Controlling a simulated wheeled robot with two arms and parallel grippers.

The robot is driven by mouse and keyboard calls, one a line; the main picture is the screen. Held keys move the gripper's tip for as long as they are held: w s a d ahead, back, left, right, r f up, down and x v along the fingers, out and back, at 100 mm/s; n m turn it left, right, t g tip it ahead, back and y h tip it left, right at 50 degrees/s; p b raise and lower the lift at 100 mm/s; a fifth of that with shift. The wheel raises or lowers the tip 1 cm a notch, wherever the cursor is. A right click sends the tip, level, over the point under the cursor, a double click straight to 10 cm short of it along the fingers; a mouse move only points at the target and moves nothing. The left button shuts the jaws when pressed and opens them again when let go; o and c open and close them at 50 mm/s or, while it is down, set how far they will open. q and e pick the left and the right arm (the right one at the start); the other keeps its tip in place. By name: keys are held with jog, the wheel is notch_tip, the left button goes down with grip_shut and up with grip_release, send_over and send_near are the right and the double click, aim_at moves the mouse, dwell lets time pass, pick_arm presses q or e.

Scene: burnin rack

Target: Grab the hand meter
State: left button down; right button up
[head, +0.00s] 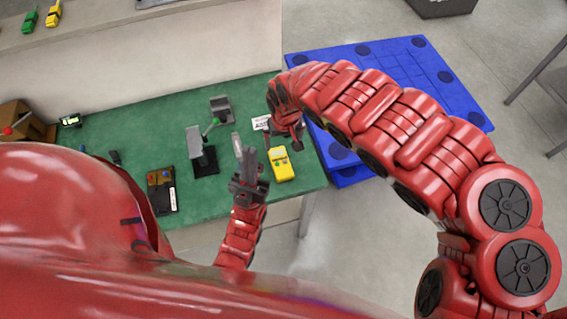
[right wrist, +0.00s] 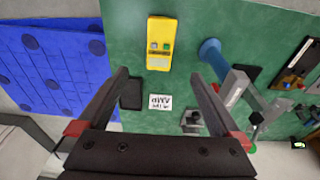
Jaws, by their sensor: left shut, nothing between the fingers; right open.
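The hand meter (head: 281,164) is a yellow handheld device lying on the green bench mat near its right end. It also shows whole at the top of the right wrist view (right wrist: 160,45), beyond the fingertips. My right gripper (head: 284,143) is open above the mat beside the meter's far end. In the right wrist view its fingers (right wrist: 160,76) are spread, with nothing held between them. My left gripper (head: 240,150) is shut and empty, left of the meter in the head view.
A white printed card (right wrist: 160,102) lies by the meter. A grey stand (head: 201,155) and a black-and-brown device (head: 161,190) are to the left on the green mat (head: 120,135). A blue pallet (head: 400,60) is on the floor beyond the bench's right end.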

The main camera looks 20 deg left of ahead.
jog(key=b, duration=0.6)
send_near(281, 161)
jog(key=shift+s+a+f+p, duration=0.15)
jog(key=shift+s+f+p, duration=0.35)
jog(key=shift+p, duration=0.4)
jog(key=shift+w+f, duration=0.25)
jog(key=shift+f, duration=0.7)
jog(key=shift+w+a+f+p, duration=0.1)
jog(key=shift+w+f+p, duration=0.1)
jog(key=shift+f+p, duration=0.3)
jog(key=shift+w+a+f+p, duration=0.2)
jog(key=shift+f+p, duration=0.1)
jog(key=shift+f, duration=0.45)
notch_tip(281, 161, down, 2)
jog(key=shift+w+f, duration=0.1)
jog(key=shift+w, duration=0.05)
jog(key=shift+w+f, duration=0.15)
jog(key=shift+f, duration=0.1)
jog(key=shift+c, duration=0.2)
jog(key=c, duration=1.4)
jog(key=shift+o, duration=0.2)
jog(key=shift+r, duration=0.1)
